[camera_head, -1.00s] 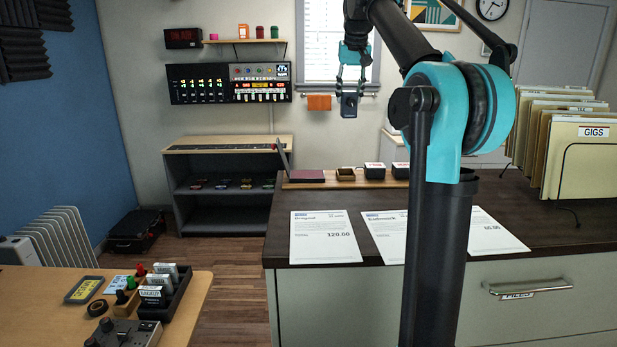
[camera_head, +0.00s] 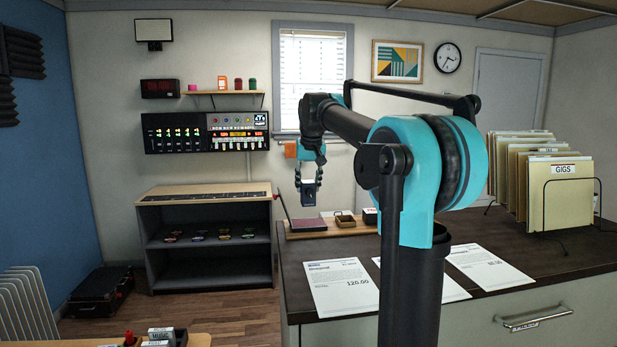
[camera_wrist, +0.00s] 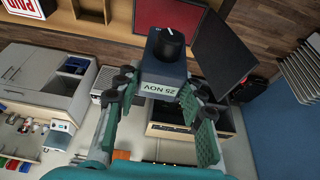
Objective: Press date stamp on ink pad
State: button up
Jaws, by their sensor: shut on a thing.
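My gripper (camera_head: 308,186) is shut on the date stamp (camera_head: 308,198), a dark blue block. In the wrist view my gripper (camera_wrist: 158,92) has its green-padded fingers on both sides of the date stamp (camera_wrist: 163,68), which shows a black knob and a "25 NOV" label. The open ink pad (camera_head: 306,225), dark red with a raised lid, lies at the left end of a wooden tray. It also shows beyond the stamp in the wrist view (camera_wrist: 172,14). In the head view the stamp appears above the pad, apart from it. The stamp's underside is hidden.
The wooden tray (camera_head: 330,231) also bears a small open box (camera_head: 345,219) and a dark block (camera_head: 370,215). Printed papers (camera_head: 340,286) lie on the dark counter in front. A rack of folders (camera_head: 560,195) stands at the right.

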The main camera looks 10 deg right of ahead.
aim_at(308, 201)
jog(key=shift+f, duration=2.8)
jog(key=shift+f, duration=0.2)
jog(key=shift+r, duration=3.75)
